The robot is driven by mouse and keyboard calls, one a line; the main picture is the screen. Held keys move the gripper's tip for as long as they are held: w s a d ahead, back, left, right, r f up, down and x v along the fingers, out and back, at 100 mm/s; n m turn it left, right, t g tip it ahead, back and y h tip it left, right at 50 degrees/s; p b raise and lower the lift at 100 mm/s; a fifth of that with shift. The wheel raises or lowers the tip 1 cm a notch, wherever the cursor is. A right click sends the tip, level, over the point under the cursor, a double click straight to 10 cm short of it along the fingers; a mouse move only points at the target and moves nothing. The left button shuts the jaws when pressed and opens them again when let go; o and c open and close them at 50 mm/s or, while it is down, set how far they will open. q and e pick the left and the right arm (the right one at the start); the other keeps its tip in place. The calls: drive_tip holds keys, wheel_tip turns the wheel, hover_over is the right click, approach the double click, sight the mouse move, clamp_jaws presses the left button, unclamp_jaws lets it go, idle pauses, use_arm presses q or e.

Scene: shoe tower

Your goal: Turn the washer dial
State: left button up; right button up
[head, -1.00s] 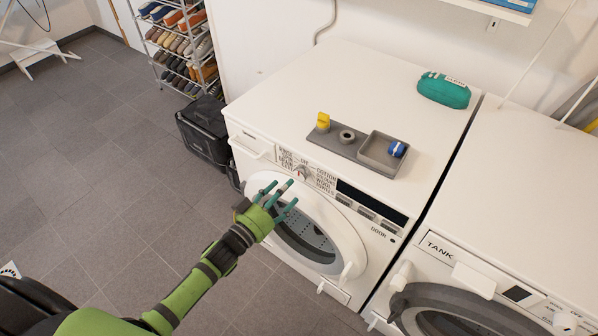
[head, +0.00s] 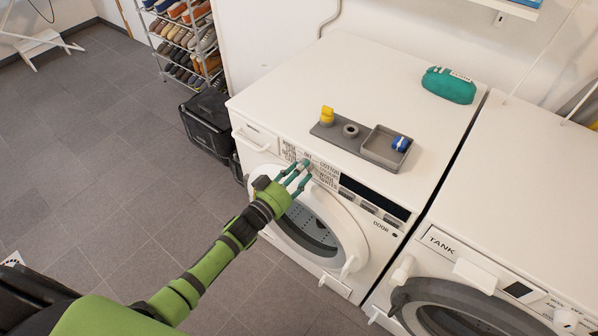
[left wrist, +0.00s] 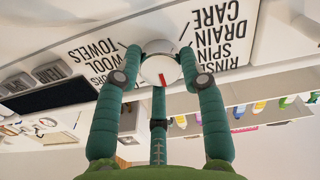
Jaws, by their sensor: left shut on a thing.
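The washer (head: 400,110) is white, with a dial on its front panel among printed programme names. The dial (left wrist: 158,68) shows in the left wrist view as a round white knob with a red mark, its face partly between my fingers. My left gripper (head: 300,168) reaches the panel from the lower left. Its green fingers are shut on the dial, one finger on each side and a third below it in the left wrist view (left wrist: 160,75). In the head view the fingers hide most of the dial. My right gripper is not in view.
On the washer top lie a grey tray (head: 366,158) with a blue-and-white piece (head: 401,144), a yellow piece (head: 327,115) and a green pouch (head: 448,85). The round door (head: 345,235) is below the panel. A second machine (head: 470,250) stands at the right.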

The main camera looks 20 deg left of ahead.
use_arm(q)
drive_tip(key=shift+f+m, duration=0.1)
drive_tip(key=shift+m, duration=0.3)
drive_tip(key=m, duration=0.4)
drive_tip(key=shift+m, duration=0.4)
drive_tip(key=m+b, duration=0.1)
drive_tip(key=m, duration=0.5)
drive_tip(key=shift+b, duration=0.3)
drive_tip(key=o, duration=1.1)
drive_tip(key=shift+a, duration=0.1)
drive_tip(key=shift+o, duration=0.2)
drive_tip(key=shift+s, duration=0.15)
drive_tip(key=v, duration=1.1)
drive_tip(key=shift+s+a, duration=0.15)
drive_tip(key=shift+s, duration=0.2)
